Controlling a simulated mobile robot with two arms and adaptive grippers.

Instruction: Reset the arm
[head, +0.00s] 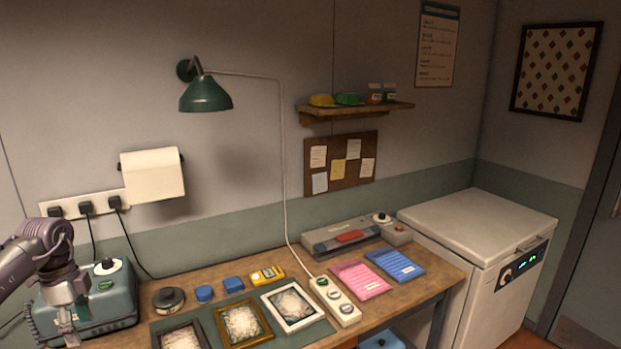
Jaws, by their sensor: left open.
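My left arm comes in from the left edge of the head view. Its gripper (70,331) points down at the lower left, in front of the teal machine (110,296) on the table. The gripper is open and I see nothing held in it. Its fingertips are small and close to the bottom edge of the picture. My right gripper is not in view.
A white chest freezer (478,225) stands right. A green lamp (206,94) hangs above.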

